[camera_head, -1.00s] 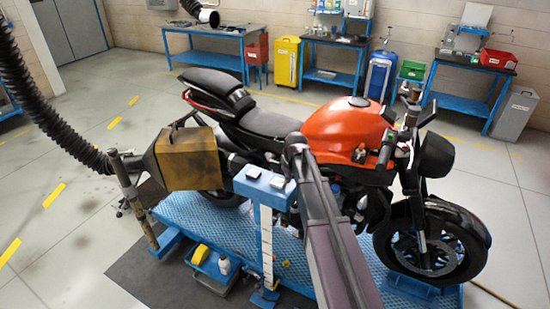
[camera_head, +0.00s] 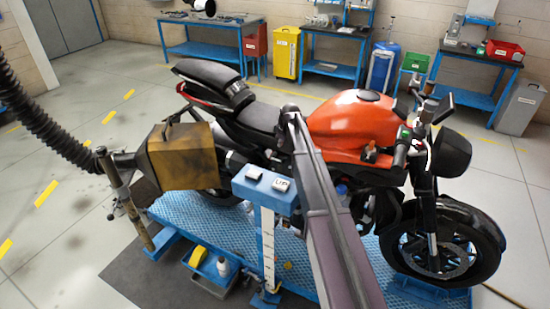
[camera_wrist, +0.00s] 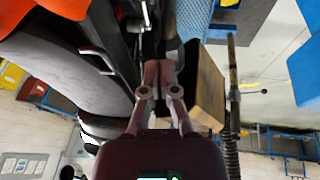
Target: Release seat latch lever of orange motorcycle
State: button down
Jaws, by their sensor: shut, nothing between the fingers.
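The orange motorcycle (camera_head: 352,118) stands on a blue platform, with its black seat (camera_head: 256,119) behind the orange tank. In the wrist view, the seat (camera_wrist: 75,60) is on the left and the orange bodywork (camera_wrist: 66,8) is at the top left. My gripper (camera_wrist: 158,64) is shut and empty, beside the seat's side. A thin bent silver bar (camera_wrist: 98,57) lies along the seat's side, left of the fingers; I cannot tell whether it is the latch lever.
A yellow-brown box (camera_head: 182,158) on an extraction hose stands by the motorcycle's rear; in the wrist view the box (camera_wrist: 206,92) is close right of my fingers. A blue control post (camera_head: 266,187) stands before the motorcycle. The floor at left is mostly open.

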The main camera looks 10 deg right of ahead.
jog(key=shift+w+d, duration=0.1)
jog(key=shift+w, duration=0.2)
jog(key=shift+f, duration=0.15)
jog(key=shift+w+d+b+x, duration=0.1)
jog(key=shift+d+b+x, duration=0.15)
jog(key=shift+b+x, duration=1.9)
jog(key=shift+w+d+b+x, duration=0.15)
jog(key=shift+d+b+x, duration=0.15)
jog(key=shift+b+x, duration=1.85)
jog(key=shift+w+d+b+x, duration=0.1)
jog(key=shift+d+b+x, duration=0.15)
jog(key=shift+b+x, duration=1.9)
jog(key=shift+f, duration=0.15)
